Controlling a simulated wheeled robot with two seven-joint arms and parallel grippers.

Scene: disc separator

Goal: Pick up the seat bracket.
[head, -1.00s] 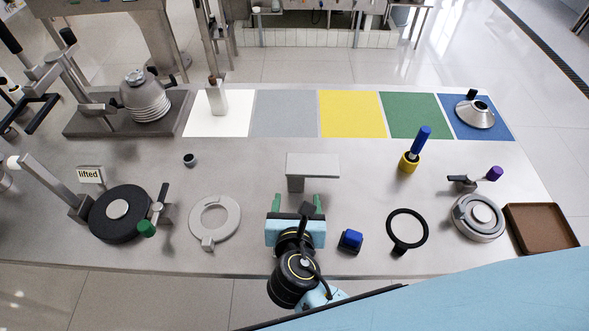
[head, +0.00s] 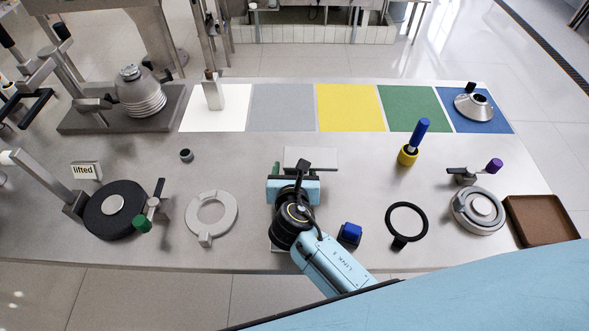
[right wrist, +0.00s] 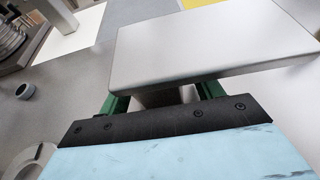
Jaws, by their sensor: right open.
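The seat bracket, as I take it, is the grey metal piece with a flat top plate (head: 322,157) at the middle of the table. In the right wrist view its plate (right wrist: 205,45) fills the upper part, and its upright leg (right wrist: 160,97) shows below. My right gripper (head: 293,172) is at the near side of the bracket. In the right wrist view my right gripper (right wrist: 161,97) is open, with one green finger on each side of the leg. I cannot tell whether the fingers touch it. My left gripper is not in view.
A blue-topped block (head: 350,233) stands just right of my right arm, with a black ring (head: 407,207) beyond. A grey ring (head: 192,218) lies to the left. A blue-handled tool in a yellow holder (head: 408,155) stands behind right. Coloured mats (head: 350,108) line the back.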

